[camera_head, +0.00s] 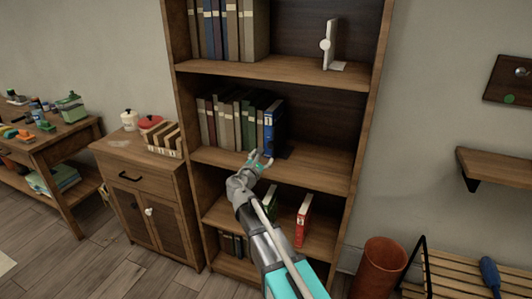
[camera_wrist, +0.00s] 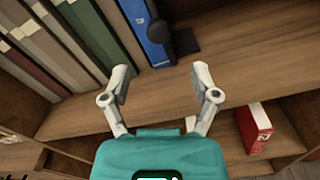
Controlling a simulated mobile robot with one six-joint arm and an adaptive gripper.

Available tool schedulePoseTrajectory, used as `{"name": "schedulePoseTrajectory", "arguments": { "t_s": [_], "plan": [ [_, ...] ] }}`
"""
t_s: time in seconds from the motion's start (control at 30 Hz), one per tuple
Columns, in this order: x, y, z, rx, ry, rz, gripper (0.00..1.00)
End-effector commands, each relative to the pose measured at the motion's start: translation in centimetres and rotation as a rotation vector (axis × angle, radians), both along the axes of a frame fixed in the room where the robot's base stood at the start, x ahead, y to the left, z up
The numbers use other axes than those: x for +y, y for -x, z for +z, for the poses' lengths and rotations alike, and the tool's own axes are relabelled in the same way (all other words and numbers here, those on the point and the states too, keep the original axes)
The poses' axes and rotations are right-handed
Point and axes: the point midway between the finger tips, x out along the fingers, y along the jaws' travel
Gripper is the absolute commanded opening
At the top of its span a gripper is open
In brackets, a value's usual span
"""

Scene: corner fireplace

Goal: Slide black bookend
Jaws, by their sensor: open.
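The black bookend (camera_wrist: 184,42) stands on the middle shelf against the right side of a blue binder (camera_wrist: 146,30). Its dark base plate lies flat on the board, and a rounded knob shows on its upright. In the head view the bookend (camera_head: 284,153) is a dark shape right of the blue binder (camera_head: 269,116), hard to make out against the dark back. My gripper (camera_head: 261,157) is at the front edge of that shelf. In the wrist view its fingers (camera_wrist: 161,76) are spread and empty, short of the binder and bookend.
A row of books (camera_head: 228,116) fills the shelf left of the binder; the board (camera_head: 326,168) right of the bookend is clear. The upper shelf holds a white bookend (camera_head: 329,46). A red binder (camera_head: 303,219) stands on the shelf below. The bookcase's right side panel (camera_head: 366,130) bounds the space.

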Motion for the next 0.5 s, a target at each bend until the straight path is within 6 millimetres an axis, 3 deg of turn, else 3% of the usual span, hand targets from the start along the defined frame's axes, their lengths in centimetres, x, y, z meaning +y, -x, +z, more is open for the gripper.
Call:
{"name": "schedulePoseTrajectory", "arguments": {
  "t_s": [0.2,0.5],
  "plan": [
    [0.9,2.2,0.0,0.000,0.000,0.000,0.78],
    [1.2,2.6,0.0,0.000,0.000,0.000,0.78]
  ]
}}
